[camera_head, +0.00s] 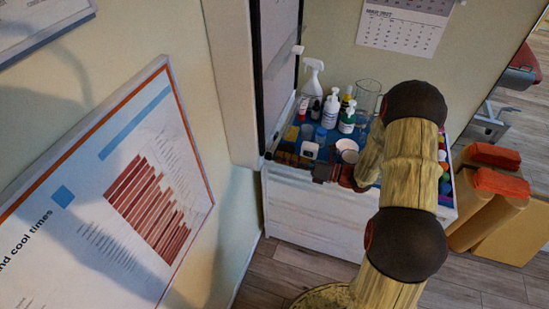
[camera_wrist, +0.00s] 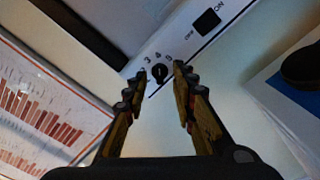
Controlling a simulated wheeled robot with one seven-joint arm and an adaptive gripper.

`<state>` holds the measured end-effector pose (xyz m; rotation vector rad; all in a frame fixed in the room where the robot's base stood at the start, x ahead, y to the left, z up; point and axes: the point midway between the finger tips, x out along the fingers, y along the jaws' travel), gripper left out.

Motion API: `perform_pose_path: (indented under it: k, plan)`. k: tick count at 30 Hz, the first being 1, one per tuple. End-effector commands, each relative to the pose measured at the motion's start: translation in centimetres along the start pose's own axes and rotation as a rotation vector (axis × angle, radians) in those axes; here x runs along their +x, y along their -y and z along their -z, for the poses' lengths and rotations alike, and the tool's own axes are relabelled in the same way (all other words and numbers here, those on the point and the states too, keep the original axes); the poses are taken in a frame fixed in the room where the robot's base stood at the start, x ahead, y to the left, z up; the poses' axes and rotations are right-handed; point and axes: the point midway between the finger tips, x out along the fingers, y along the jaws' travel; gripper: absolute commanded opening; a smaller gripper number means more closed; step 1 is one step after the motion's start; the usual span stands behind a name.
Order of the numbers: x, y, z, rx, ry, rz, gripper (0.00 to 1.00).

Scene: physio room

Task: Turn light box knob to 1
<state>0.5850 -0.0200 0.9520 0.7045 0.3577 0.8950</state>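The light box knob (camera_wrist: 160,72) is a small black dial on the white panel strip (camera_wrist: 190,45) in the wrist view. Printed digits, including a 3 and a 4, stand around it; some are partly hidden by my fingers. I cannot tell which digit it points to. My gripper (camera_wrist: 158,74) has its two fingers apart, one on each side of the knob, with gaps visible between.
A black rocker switch (camera_wrist: 207,21) marked OFF and ON is on the same strip. A white cabinet (camera_head: 310,220) below carries spray bottles (camera_head: 313,85), pump bottles (camera_head: 331,108) and a clear jug (camera_head: 367,97). A framed chart (camera_head: 120,200) hangs at left.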

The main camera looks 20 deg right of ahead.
Motion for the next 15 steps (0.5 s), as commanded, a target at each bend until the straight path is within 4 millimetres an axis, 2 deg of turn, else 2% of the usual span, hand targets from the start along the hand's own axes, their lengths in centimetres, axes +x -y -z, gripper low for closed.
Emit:
perform_pose_path:
  k: [1, 6, 15]
  plan:
    - [0.8, 0.0, 0.2, -0.001, -0.003, -0.002, 0.27]
    - [2.3, 0.0, 0.1, -0.002, -0.002, 0.000, 0.27]
    - [2.7, 0.0, 0.0, -0.002, -0.001, 0.001, 0.27]
